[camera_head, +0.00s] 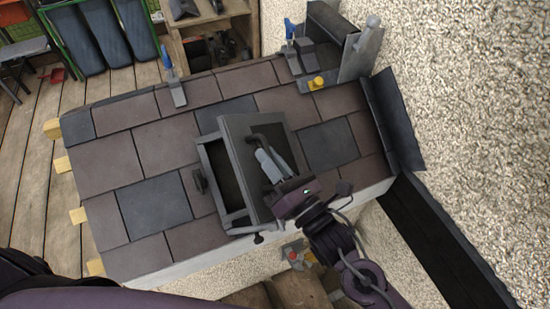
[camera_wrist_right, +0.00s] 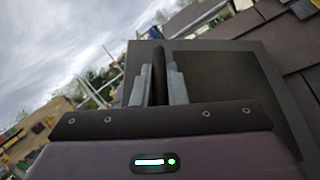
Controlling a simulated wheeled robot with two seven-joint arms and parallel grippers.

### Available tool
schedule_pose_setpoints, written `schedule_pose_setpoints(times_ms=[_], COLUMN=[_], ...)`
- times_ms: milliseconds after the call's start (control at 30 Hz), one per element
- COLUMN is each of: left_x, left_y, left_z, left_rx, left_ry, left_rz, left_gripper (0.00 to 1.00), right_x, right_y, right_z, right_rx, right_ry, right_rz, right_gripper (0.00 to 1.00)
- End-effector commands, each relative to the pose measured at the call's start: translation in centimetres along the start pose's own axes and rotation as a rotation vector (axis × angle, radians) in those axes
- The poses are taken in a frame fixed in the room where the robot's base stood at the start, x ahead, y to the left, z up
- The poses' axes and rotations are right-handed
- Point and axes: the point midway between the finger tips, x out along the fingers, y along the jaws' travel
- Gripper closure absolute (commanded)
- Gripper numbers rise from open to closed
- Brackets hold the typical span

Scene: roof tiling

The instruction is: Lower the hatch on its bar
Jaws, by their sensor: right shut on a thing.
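The hatch lid (camera_head: 235,135) is a dark grey panel on the tiled roof. It stands tilted open above its frame (camera_head: 238,222), and a dark gap shows at its left. A dark bar (camera_head: 262,139) is fixed on the lid. My right gripper (camera_head: 266,163) is shut on this bar. In the right wrist view, the bar (camera_wrist_right: 159,72) stands between the two grey fingers of my right gripper (camera_wrist_right: 160,88), with the lid (camera_wrist_right: 225,85) behind. My left gripper is not in view.
Brown and slate-grey tiles (camera_head: 155,200) surround the hatch. A pebbled wall (camera_head: 470,110) stands at the right. A dark catch (camera_head: 199,181) sits at the frame's left.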

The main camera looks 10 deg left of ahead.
Motion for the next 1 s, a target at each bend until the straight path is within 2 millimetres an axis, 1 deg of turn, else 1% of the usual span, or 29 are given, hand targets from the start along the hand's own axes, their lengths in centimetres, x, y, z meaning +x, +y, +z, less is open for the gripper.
schedule_pose_setpoints(times_ms=[267,633,667,800,1000], left_x=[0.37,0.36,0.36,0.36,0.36], left_y=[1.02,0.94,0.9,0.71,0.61], left_z=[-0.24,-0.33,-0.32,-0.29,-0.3], left_rx=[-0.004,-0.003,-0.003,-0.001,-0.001], left_ry=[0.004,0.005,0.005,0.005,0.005], left_rz=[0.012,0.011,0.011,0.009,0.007], left_gripper=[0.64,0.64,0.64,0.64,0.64], right_x=[0.21,0.23,0.23,0.22,0.2], right_y=[-0.07,-0.08,-0.08,-0.06,-0.04], right_z=[-0.35,-0.34,-0.33,-0.39,-0.45], right_rx=[0.003,0.002,0.002,0.002,0.001], right_ry=[-0.007,-0.007,-0.007,-0.005,-0.004], right_rz=[-0.003,-0.004,-0.004,-0.003,-0.002], right_gripper=[1.0,1.0,0.85,0.66,0.66])
